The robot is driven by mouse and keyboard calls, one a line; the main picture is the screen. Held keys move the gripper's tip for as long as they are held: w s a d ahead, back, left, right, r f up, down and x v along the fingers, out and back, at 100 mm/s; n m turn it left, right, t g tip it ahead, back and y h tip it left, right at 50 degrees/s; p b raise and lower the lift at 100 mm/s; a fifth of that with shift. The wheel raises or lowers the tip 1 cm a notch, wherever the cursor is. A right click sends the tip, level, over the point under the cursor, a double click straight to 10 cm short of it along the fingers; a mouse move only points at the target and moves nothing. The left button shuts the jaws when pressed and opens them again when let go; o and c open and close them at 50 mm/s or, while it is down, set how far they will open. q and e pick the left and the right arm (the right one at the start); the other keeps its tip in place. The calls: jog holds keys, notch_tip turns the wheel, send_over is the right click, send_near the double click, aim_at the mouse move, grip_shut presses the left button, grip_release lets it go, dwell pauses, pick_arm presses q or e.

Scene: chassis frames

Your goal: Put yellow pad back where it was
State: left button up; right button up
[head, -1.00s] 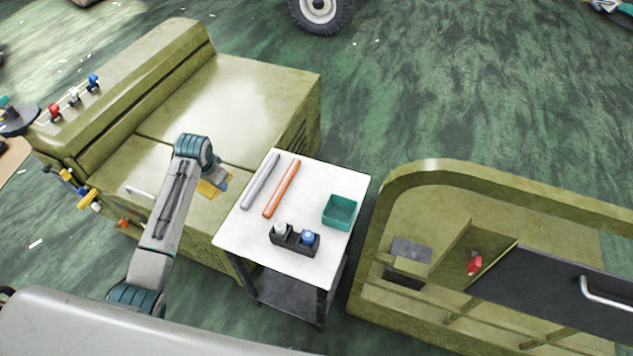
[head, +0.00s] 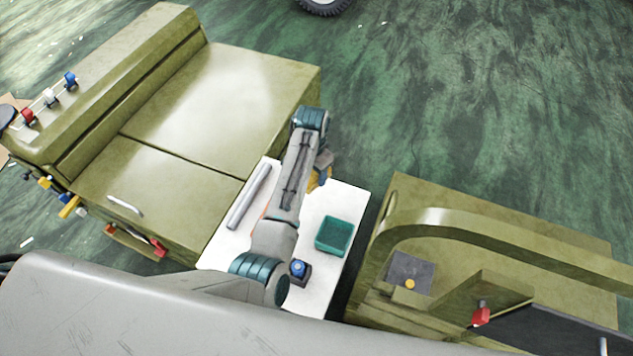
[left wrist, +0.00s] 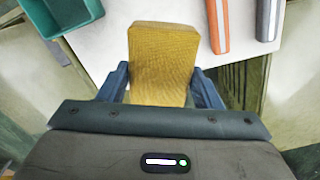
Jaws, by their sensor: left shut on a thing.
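My left gripper (head: 322,165) is shut on the yellow pad (head: 318,181), which shows only in small part behind my arm in the head view. In the left wrist view the yellow pad (left wrist: 162,58) stands between the two blue fingers (left wrist: 160,80) and fills the middle of the picture. It appears raised near the far edge of the white table (head: 322,208). My right gripper is not in view.
On the table are a teal bin (head: 333,236), a grey rod (head: 249,196), an orange rod (left wrist: 220,25) mostly hidden by my arm, and a blue-capped holder (head: 298,270). Green cabinets flank the table; the right one has a grey plate (head: 408,268) with a small yellow piece.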

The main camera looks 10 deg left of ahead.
pick_arm(q)
jog(key=shift+f, duration=0.5)
jog(key=f, duration=0.2)
jog(key=f+p, duration=0.1)
jog(key=f, duration=0.5)
jog(key=shift+s+f+p, duration=0.1)
jog(key=shift+s+p, duration=0.2)
jog(key=shift+s, duration=0.05)
jog(key=o, duration=0.9)
jog(key=shift+f, duration=0.1)
notch_tip(320, 180, up, 12)
jog(key=shift+r+b, duration=0.1)
jog(key=shift+b, duration=0.6)
